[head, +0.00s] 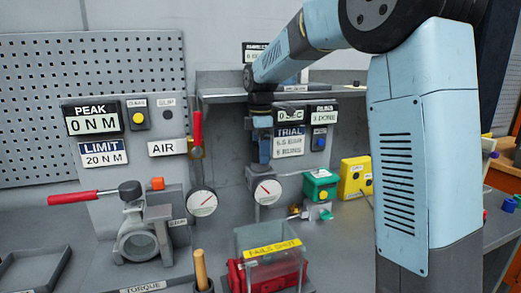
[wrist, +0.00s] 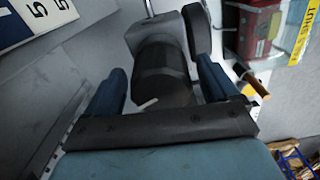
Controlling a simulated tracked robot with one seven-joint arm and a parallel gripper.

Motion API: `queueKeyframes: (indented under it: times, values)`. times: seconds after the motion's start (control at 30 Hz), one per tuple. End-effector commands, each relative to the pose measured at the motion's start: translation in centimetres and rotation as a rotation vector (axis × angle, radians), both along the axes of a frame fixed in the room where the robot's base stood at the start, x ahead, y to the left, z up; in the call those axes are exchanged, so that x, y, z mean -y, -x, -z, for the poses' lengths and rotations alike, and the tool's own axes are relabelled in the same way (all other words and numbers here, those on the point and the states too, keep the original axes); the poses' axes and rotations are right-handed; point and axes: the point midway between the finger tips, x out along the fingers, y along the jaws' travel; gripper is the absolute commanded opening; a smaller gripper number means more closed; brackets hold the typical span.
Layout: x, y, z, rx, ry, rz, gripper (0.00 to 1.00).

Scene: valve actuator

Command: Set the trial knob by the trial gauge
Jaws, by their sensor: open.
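A dark round knob (wrist: 165,75) with a short white pointer mark sits between the two blue fingers of my gripper (wrist: 160,88) in the wrist view. The fingers are open, one on each side; I cannot tell whether either touches it. In the head view my gripper (head: 263,152) points down just above the trial gauge (head: 267,191), and the knob is hidden or too small to make out there. The gauge has a white dial with a dark needle leaning to the upper left. The TRIAL sign (head: 289,142) is right of my gripper; its small text is unclear.
A second gauge (head: 202,203) and a red-handled lever (head: 197,128) stand left. A green box (head: 320,185) and a yellow box (head: 355,178) stand right. A shelf (head: 225,95) runs behind my arm.

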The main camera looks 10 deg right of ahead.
Motion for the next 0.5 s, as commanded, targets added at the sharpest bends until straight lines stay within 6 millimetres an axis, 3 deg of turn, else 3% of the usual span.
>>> queueKeyframes:
  times: [0.07,0.5]
  values:
    - [0.0,0.0,-0.01,0.0,0.0,0.0,0.84]
    - [0.04,-0.02,-0.03,0.0,0.0,0.001,0.42]
